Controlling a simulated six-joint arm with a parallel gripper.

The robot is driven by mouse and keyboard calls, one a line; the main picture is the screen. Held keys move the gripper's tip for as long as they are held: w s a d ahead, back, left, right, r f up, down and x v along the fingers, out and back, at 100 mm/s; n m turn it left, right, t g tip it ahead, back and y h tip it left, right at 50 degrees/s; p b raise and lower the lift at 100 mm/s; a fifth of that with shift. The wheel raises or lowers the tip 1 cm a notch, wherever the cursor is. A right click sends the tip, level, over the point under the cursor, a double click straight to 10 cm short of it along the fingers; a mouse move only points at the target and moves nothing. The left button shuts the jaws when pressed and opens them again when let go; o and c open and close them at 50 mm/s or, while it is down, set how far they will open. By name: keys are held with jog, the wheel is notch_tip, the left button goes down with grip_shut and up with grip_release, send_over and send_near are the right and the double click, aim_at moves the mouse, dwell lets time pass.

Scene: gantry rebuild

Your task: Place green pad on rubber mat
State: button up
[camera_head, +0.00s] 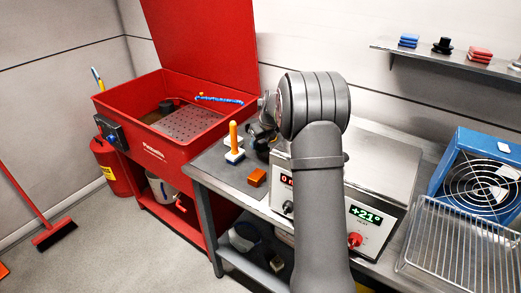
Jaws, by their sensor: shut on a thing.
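The rubber mat (212,168) looks like the dark grey sheet on the left end of the steel bench. My gripper (259,143) is at the mat's far right side, small and partly hidden behind my own wrist. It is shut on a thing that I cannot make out. I see no green pad anywhere in this view; my arm may hide it.
A yellow-orange peg on a white and blue base (234,150) and an orange block (257,177) are on the mat. Right are a heating unit (372,225), wire rack (465,245) and blue fan box (482,170). Left stands a red parts washer (160,150).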

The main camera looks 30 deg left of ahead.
aim_at(261, 149)
jog(key=shift+f, duration=1.8)
jog(key=shift+f, duration=0.2)
jog(key=o, duration=1)
jog(key=shift+r, duration=0.1)
jog(key=v, duration=1.2)
